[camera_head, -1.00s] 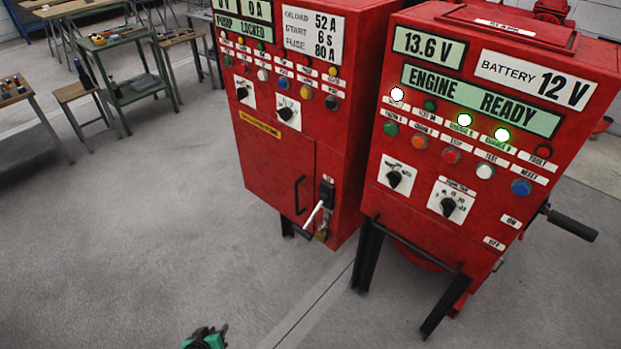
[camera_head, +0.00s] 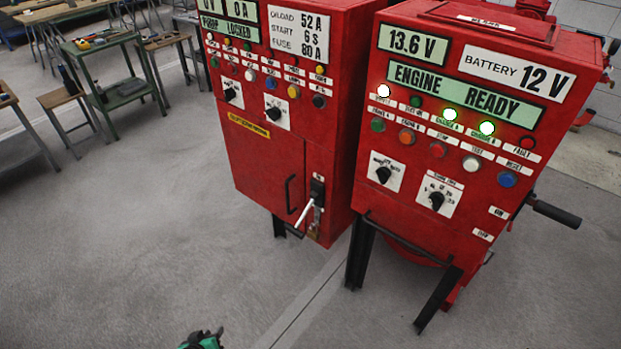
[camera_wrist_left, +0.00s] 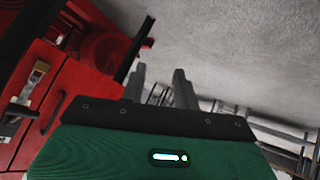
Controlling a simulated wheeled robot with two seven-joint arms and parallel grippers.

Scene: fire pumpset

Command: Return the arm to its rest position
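My left gripper (camera_head: 204,338) shows as a small green and dark shape at the bottom edge of the head view, low in front of the red cabinets and apart from them. In the left wrist view its two dark fingers (camera_wrist_left: 160,86) stand apart with nothing between them. The green gripper body (camera_wrist_left: 150,150) fills the lower part of that view. My right gripper is not in view.
A red pump cabinet (camera_head: 262,150) with a lever handle (camera_head: 304,212) stands beside a red engine cabinet (camera_head: 430,210) on black legs. A crank-like handle (camera_head: 555,213) sticks out at right. Worktables (camera_head: 110,75) stand at the back left. The grey floor (camera_head: 110,240) at left is clear.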

